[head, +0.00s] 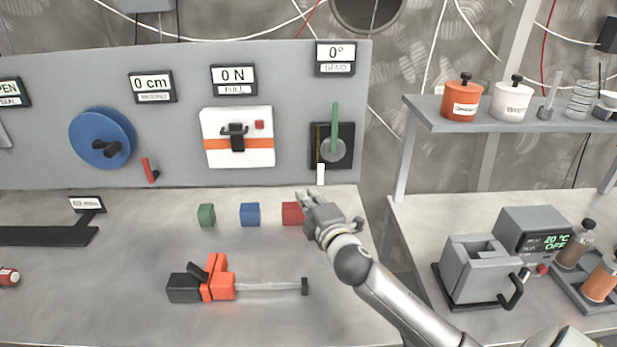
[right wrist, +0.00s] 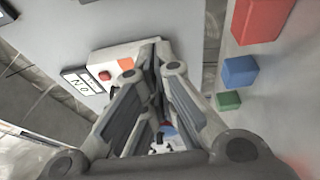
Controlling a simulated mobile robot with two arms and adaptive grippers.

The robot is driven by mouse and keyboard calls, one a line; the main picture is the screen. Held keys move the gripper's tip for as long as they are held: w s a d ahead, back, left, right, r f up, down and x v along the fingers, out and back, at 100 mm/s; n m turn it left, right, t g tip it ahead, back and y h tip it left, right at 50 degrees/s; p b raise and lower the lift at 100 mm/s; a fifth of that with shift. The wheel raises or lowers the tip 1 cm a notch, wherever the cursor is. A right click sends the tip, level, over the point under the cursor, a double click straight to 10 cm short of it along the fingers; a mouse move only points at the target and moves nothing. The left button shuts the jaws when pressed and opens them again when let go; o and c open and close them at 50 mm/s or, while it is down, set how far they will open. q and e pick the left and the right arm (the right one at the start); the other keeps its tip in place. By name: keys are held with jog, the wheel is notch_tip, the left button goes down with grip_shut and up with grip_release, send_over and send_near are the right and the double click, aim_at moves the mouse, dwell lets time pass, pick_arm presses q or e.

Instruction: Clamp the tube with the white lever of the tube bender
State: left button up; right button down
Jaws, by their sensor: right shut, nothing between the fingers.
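The tube bender (head: 343,154) is a black plate with a grey disc on the right end of the grey panel, under a display reading 0° BEND. Its green lever (head: 335,125) points up. The white lever (head: 320,174) hangs down at its lower left. I cannot make out a tube in the bender. My right gripper (head: 303,198) is shut and empty, just below and left of the white lever, apart from it, beside the red block (head: 291,213). The shut fingers (right wrist: 155,60) also show in the right wrist view. My left gripper is not in view.
A blue block (head: 250,214) and a green block (head: 206,215) stand on the bench. An orange and black clamp tool (head: 220,281) lies in front. The panel also carries a pull unit (head: 238,155) and a blue wheel (head: 103,137). A shelf (head: 500,123) stands at right.

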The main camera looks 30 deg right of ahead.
aim_at(320, 172)
jog(key=p+x, duration=0.2)
jog(key=x, duration=0.9)
pick_arm(q)
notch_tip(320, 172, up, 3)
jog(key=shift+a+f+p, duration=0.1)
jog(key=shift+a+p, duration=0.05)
jog(key=shift+p, duration=0.3)
pick_arm(e)
jog(key=s+d, duration=0.3)
jog(key=shift+d+f, duration=0.15)
jog(key=shift+w, duration=0.1)
pick_arm(q)
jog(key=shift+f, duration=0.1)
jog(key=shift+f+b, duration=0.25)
jog(key=shift+b, duration=0.1)
pick_arm(e)
jog(key=shift+m, duration=0.3)
